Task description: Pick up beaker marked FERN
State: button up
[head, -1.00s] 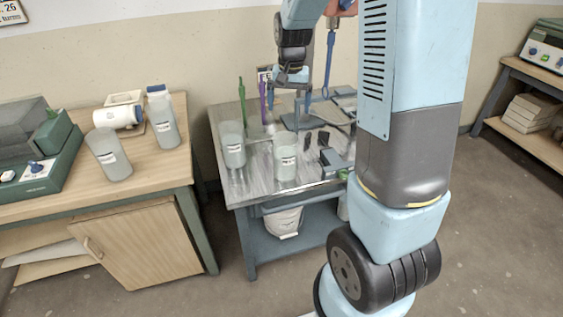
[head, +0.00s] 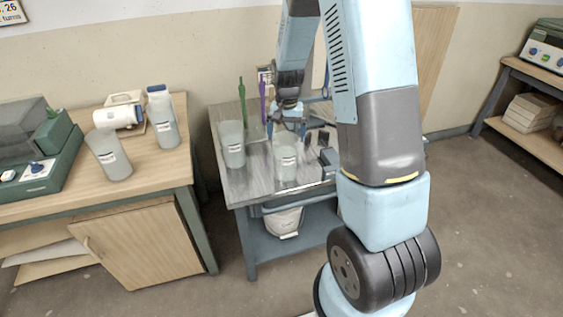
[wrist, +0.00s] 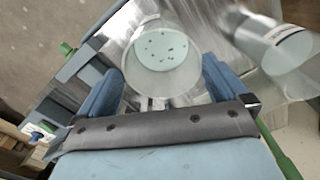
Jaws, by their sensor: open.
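Two clear beakers with white labels stand on the grey metal table (head: 258,186): a left one (head: 232,143) and a right one (head: 285,165). The label lettering is too small to read, so I cannot tell which is FERN. My gripper (head: 288,128) is open, pointing down close over the right beaker. In the wrist view my gripper (wrist: 162,82) has a blue finger on either side of the near rim of a beaker (wrist: 165,50) with pale, dark-speckled contents. I cannot tell whether the fingers touch it. The other beaker (wrist: 280,45) shows at the upper right.
Green (head: 242,100) and purple (head: 263,102) upright tools stand behind the beakers. A white bucket (head: 284,222) sits on the lower shelf.

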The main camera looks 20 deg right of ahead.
aim_at(285, 144)
notch_tip(285, 144, down, 5)
jog(key=shift+a+f, duration=0.1)
jog(key=shift+a, duration=0.05)
dwell(0.4)
jog(key=shift+w, duration=0.1)
jog(key=c, duration=1.7)
jog(key=shift+r, duration=0.2)
